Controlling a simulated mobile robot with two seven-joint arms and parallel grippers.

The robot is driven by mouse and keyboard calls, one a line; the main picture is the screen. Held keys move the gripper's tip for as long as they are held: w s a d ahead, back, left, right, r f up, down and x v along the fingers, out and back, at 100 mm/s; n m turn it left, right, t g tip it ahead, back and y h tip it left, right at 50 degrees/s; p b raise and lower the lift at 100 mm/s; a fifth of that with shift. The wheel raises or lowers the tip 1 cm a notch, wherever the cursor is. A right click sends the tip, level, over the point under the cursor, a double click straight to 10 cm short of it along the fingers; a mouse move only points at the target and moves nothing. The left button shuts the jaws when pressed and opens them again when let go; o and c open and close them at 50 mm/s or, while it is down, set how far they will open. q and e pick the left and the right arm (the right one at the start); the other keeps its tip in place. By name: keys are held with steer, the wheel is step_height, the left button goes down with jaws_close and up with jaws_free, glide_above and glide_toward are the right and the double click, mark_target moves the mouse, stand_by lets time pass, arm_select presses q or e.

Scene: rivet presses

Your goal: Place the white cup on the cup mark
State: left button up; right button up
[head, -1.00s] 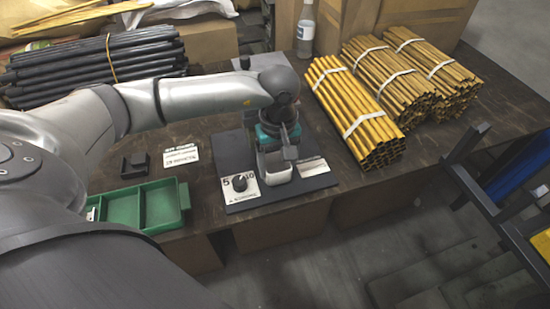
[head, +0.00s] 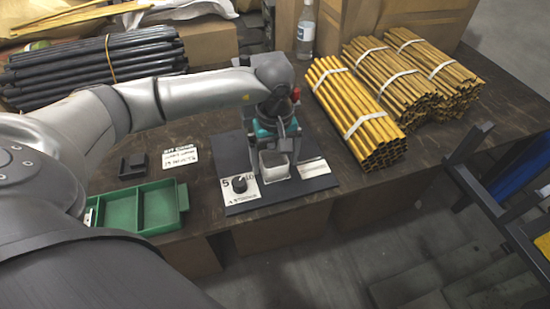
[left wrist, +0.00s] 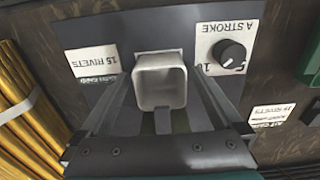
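The white cup (head: 274,165) stands upright on the dark press board, between the dial and the label on the right. In the left wrist view the cup (left wrist: 160,85) is open-topped and appears empty. A white patch (left wrist: 158,53), perhaps the cup mark, shows at its edge; the cup hides the rest. My left gripper (head: 283,142) is just above and behind the cup. In the left wrist view its fingers are spread on either side of the cup, with gaps visible. My right gripper is not in view.
A black dial (head: 239,184) sits left of the cup on the board (head: 238,150). A green divided tray (head: 140,207) and a small dark block (head: 133,165) lie further left. Bundles of brass tubes (head: 355,115) lie to the right. A clear bottle (head: 306,32) stands behind.

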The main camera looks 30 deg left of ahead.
arm_select(q)
steer(key=shift+r, duration=0.15)
step_height(320, 180, up, 12)
steer(key=p, duration=0.3)
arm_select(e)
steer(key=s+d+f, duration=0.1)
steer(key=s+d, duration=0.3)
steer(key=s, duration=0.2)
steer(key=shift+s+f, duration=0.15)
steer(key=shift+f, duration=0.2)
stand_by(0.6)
